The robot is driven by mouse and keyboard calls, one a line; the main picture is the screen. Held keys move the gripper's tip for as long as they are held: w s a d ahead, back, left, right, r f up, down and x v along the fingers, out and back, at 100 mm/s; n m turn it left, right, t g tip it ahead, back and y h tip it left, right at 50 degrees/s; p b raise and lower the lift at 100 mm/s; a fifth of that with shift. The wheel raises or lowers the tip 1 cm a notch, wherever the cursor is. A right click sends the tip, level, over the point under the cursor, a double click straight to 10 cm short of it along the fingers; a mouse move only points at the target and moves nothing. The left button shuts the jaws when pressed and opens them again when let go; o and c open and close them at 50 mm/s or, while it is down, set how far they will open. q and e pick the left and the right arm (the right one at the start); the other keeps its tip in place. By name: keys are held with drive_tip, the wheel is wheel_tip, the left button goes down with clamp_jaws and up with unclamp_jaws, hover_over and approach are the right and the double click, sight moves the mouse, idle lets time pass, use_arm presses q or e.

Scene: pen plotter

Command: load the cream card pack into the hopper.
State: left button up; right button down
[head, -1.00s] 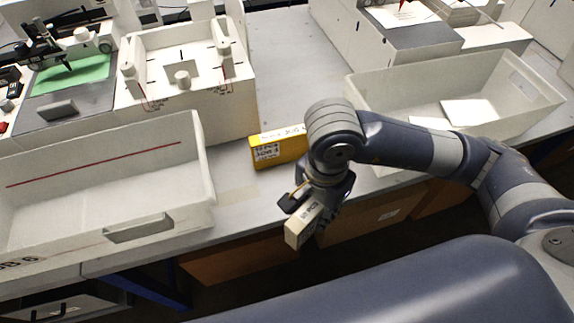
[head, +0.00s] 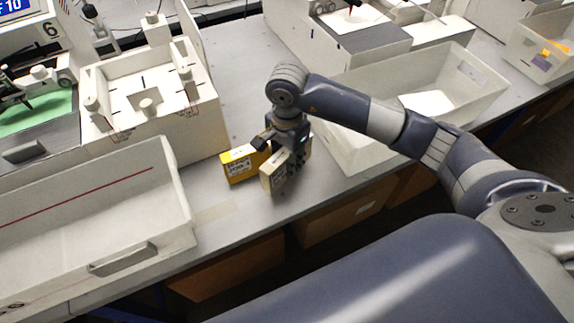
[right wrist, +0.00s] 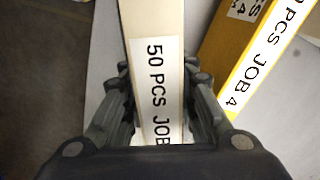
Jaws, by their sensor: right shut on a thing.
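The cream card pack (head: 272,178) is held upright in my right gripper (head: 284,150), near the front edge of the table. In the right wrist view the cream pack (right wrist: 152,28), labelled "50 PCS JOB", stands between the two fingers of the gripper (right wrist: 160,85). The gripper is shut on it; I cannot tell whether the pack's lower edge touches the table. The hopper appears to be the white open-topped box with guide posts (head: 190,138), left of and behind the pack. My left gripper is not in view.
A yellow pack (head: 239,165), labelled "JOB 4" in the right wrist view (right wrist: 238,62), stands close beside the cream one. A white tray (head: 180,190) lies at front left. A white bin (head: 358,151) stands to the right. Grey tabletop behind the gripper is clear.

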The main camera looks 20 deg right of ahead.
wheel_tip(320, 180, down, 3)
drive_tip(key=shift+r+p, duration=0.15)
drive_tip(key=shift+p, duration=0.4)
drive_tip(key=shift+f, duration=0.4)
drive_tip(key=shift+f, duration=0.2)
drive_tip(key=c, duration=1.6)
unclamp_jaws()
drive_tip(key=shift+o, duration=0.2)
drive_tip(key=shift+r, duration=0.15)
